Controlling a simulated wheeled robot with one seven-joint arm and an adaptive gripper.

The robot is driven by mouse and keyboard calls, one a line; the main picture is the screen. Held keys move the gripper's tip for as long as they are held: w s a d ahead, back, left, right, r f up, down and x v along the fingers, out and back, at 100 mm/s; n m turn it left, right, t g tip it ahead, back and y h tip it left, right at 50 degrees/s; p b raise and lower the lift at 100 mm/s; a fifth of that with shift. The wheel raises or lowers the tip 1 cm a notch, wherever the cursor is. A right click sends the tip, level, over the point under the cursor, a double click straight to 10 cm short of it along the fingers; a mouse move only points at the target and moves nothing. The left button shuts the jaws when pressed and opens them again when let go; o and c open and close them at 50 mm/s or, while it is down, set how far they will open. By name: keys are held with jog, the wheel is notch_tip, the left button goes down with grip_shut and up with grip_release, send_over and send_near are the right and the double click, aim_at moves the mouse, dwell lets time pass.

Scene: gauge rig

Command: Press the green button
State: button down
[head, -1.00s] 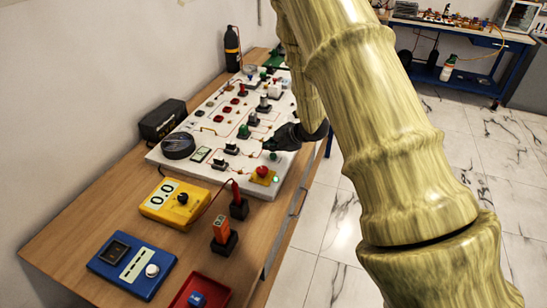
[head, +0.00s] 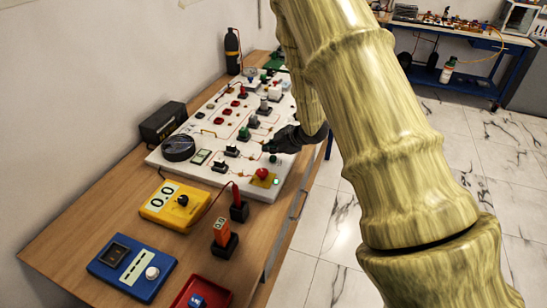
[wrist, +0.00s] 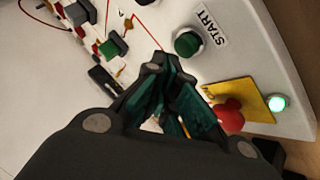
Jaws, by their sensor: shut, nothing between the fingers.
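In the head view the green button (head: 273,159) shows small, just below my gripper's tips. My gripper (head: 266,147) is over the panel's right part. In the wrist view my gripper (wrist: 160,63) has its fingertips together with nothing between them. The tips are just below and left of the button in that picture and appear apart from it. Their height above the panel is hard to tell.
A red mushroom button (wrist: 229,113) on a yellow plate (wrist: 245,97) is close to the fingers. A lit lamp (wrist: 277,103) is beside it. Several switches stand on the panel (head: 218,177). A yellow meter (head: 171,205) and blue box (head: 131,266) stand nearer on the bench.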

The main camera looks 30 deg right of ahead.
aim_at(271, 158)
jog(key=shift+f, duration=0.1)
dwell(0.3)
jog(key=shift+f, duration=0.3)
jog(key=shift+f+b, duration=0.35)
jog(key=shift+f, duration=0.15)
dwell(1.0)
jog(key=shift+r, duration=0.1)
jog(key=shift+r+p, duration=0.8)
jog(key=shift+r, duration=0.05)
jog(key=shift+r+p, duration=1.95)
jog(key=shift+r, duration=0.55)
